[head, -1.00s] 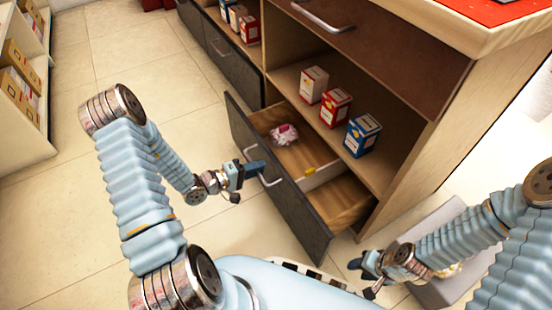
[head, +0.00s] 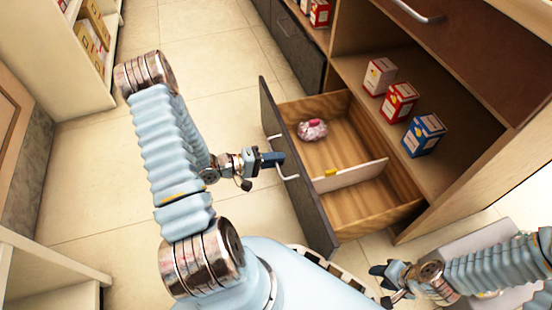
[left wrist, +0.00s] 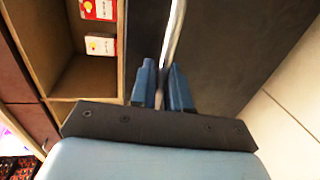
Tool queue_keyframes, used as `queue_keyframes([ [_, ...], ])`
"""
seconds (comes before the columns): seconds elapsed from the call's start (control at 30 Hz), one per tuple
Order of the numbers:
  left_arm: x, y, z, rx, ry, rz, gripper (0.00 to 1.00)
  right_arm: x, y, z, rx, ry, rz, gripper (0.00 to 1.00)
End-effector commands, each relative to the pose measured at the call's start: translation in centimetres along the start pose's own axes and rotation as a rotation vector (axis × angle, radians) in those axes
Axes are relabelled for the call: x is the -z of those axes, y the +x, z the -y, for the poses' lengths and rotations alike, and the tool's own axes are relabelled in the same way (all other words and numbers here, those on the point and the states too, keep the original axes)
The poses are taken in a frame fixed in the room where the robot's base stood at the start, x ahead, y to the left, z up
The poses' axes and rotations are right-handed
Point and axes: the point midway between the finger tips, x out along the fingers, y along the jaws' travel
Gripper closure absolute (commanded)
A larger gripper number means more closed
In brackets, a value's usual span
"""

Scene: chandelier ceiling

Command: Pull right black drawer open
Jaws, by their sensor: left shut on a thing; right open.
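The right black drawer (head: 304,190) stands out from the wooden cabinet, its inside in view. Its floor is split by a pale divider (head: 350,174); a pink-and-white packet (head: 312,129) and a small yellow item (head: 331,172) are in it. My left gripper (head: 273,159) is shut on the drawer's metal handle (head: 285,172). In the left wrist view the two blue fingertips (left wrist: 164,90) stand on either side of the handle bar (left wrist: 175,35) in front of the dark drawer front. My right gripper (head: 385,282) is open and empty at the lower right, away from the drawer.
Boxes, white-red (head: 379,76), red (head: 399,102) and blue (head: 424,134), stand on the shelf above the drawer. Another black drawer (head: 297,47) is shut farther back. Shelving (head: 95,50) stands at the left. A grey bin (head: 470,250) is by my right arm. The tiled floor (head: 110,200) is clear.

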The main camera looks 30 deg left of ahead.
Motion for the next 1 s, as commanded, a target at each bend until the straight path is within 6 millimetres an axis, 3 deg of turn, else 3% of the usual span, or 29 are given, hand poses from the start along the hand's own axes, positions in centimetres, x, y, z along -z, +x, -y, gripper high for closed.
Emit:
queue_keyframes([
  [0.07, 0.0, 0.0, 0.0, 0.001, 0.000, -0.001, 1.00, 0.0, 0.0, 0.0, 0.000, 0.000, 0.000, 0.57],
  [0.1, 0.0, 0.0, 0.0, 0.001, 0.000, -0.001, 0.82, 0.0, 0.0, 0.0, 0.000, 0.000, 0.000, 0.57],
  [0.2, 0.0, 0.0, 0.0, 0.001, 0.000, -0.001, 0.69, 0.0, 0.0, 0.0, 0.000, 0.000, 0.000, 0.57],
  [0.57, 0.1, -0.7, 0.0, 0.002, 0.000, -0.002, 0.69, 0.0, -0.1, 0.0, 0.000, 0.000, 0.000, 0.57],
  [0.67, 0.1, -2.2, 0.0, 0.002, 0.000, -0.003, 0.69, 0.0, -0.3, 0.1, 0.000, 0.000, 0.001, 0.57],
  [1.0, 0.1, -10.4, 0.0, 0.003, 0.001, -0.005, 0.69, -0.1, -0.9, 0.4, 0.000, -0.001, 0.003, 0.57],
])
